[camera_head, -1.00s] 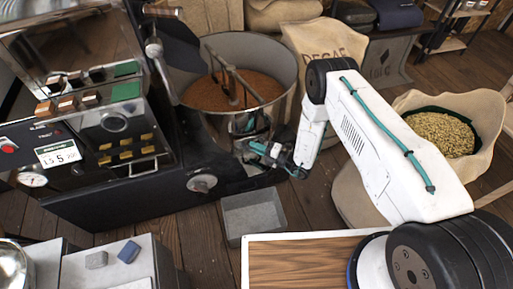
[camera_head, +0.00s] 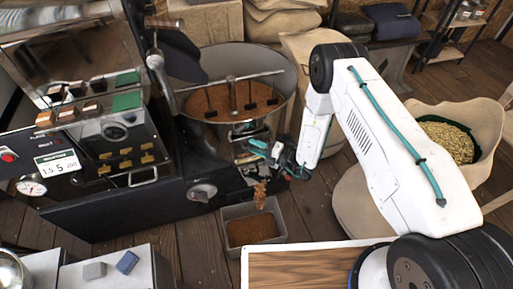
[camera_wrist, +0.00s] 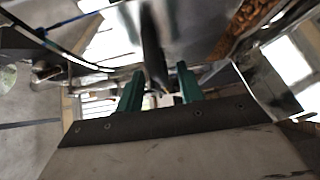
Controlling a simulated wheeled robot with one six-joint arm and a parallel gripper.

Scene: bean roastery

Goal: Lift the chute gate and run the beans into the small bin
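Brown beans (camera_head: 260,195) pour from the chute (camera_head: 246,153) at the front of the round steel cooling pan (camera_head: 290,95). They drop into the small grey bin (camera_head: 281,222) on the floor below, where a layer of beans covers its bottom. My gripper (camera_head: 258,149) is at the chute front, its green fingers pointing left. In the wrist view, a dark upright handle (camera_wrist: 152,45), apparently the gate's, stands between the fingers (camera_wrist: 160,75), which look closed about it. Beans also show at upper right in the wrist view. The gate plate itself is mostly hidden.
The black roaster (camera_head: 130,190) stands left of the chute. A wooden board with a white edge (camera_head: 300,268) lies in front of the bin. An open sack of pale beans (camera_head: 450,138) is at right. Stirring arms (camera_head: 230,95) span the pan.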

